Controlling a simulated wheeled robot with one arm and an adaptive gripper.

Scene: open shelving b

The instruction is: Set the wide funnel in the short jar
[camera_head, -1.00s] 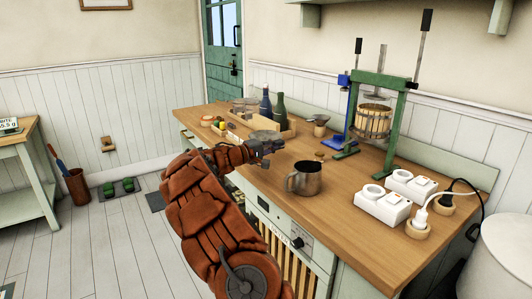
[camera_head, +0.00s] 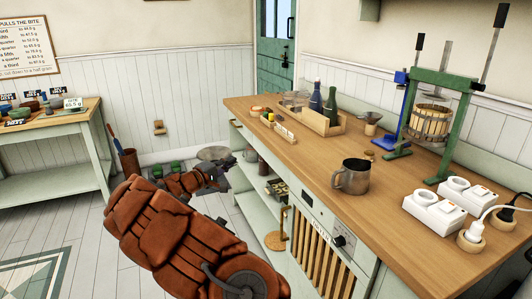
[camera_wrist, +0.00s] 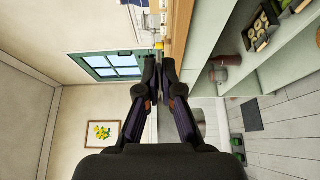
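A wide grey disc (camera_head: 213,153), seemingly the wide funnel, shows at my gripper (camera_head: 222,176) in the head view. My gripper looks shut on it, in front of the counter's left end and out over the floor. In the wrist view the fingers of my gripper (camera_wrist: 159,65) are close together; the funnel is hard to make out there. I cannot pick out the short jar for certain. A small grey vessel (camera_head: 250,155) on the shelf under the counter could be it, and a vessel (camera_wrist: 228,60) shows on the shelf in the wrist view.
The wooden counter (camera_head: 310,155) carries a metal mug (camera_head: 352,178), a crate (camera_head: 322,124) with bottles, a small funnel in a stand (camera_head: 369,123), and a green press (camera_head: 447,110). Shelves (camera_head: 255,195) open below its left end. A side table (camera_head: 50,125) stands at left.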

